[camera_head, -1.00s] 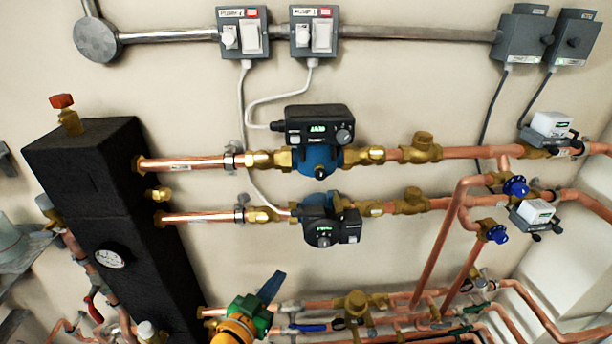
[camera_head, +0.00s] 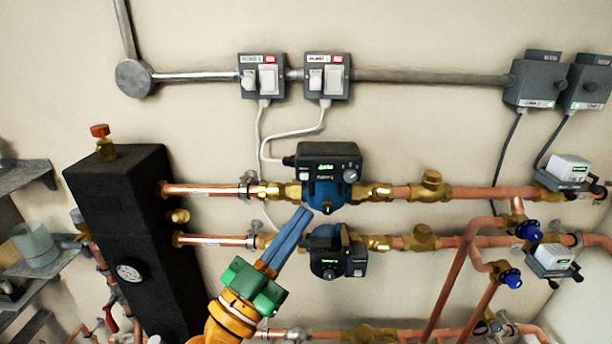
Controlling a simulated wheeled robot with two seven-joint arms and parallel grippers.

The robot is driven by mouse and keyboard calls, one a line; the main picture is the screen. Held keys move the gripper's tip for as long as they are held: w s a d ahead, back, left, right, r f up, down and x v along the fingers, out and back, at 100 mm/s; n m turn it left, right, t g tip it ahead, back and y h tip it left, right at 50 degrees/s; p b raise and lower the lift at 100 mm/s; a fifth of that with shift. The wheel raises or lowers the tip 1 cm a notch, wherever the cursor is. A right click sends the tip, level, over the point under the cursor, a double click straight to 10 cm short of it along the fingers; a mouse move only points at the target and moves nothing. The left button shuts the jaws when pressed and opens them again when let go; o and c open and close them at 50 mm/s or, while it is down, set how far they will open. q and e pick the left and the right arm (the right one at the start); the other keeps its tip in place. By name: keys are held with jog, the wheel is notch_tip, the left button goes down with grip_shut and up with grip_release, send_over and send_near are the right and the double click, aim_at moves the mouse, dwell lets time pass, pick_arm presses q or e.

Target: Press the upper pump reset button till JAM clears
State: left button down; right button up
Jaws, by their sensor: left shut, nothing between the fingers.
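The upper pump (camera_head: 326,196) has a blue body and a black control head (camera_head: 327,164) with a green lit display, too small to read surely. A light button (camera_head: 304,174) sits at the left of its face and a round knob (camera_head: 351,175) at the right. My left gripper (camera_head: 300,214) has blue fingers, shut and empty, pointing up and right. Its tips show just below and left of the upper pump, apart from the button in the picture; depth is hard to judge. My right gripper is not in view.
The lower pump (camera_head: 328,252) sits right of my fingers, partly close to them. Copper pipes (camera_head: 212,190) run across the wall from a black insulated block (camera_head: 130,200). Two switch boxes (camera_head: 262,78) hang above with grey cables.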

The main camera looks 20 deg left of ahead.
pick_arm(q)
jog(key=shift+w, duration=0.1)
jog(key=b, duration=0.3)
send_near(304, 176)
jog(key=w+d+r, duration=0.3)
jog(key=d, duration=0.1)
jog(key=shift+w+a+r, duration=0.1)
jog(key=shift+w+r, duration=0.2)
jog(key=shift+w, duration=0.15)
dwell(1.3)
jog(key=shift+w+a+b, duration=0.15)
jog(key=shift+w+b, duration=0.25)
jog(key=shift+b, duration=0.05)
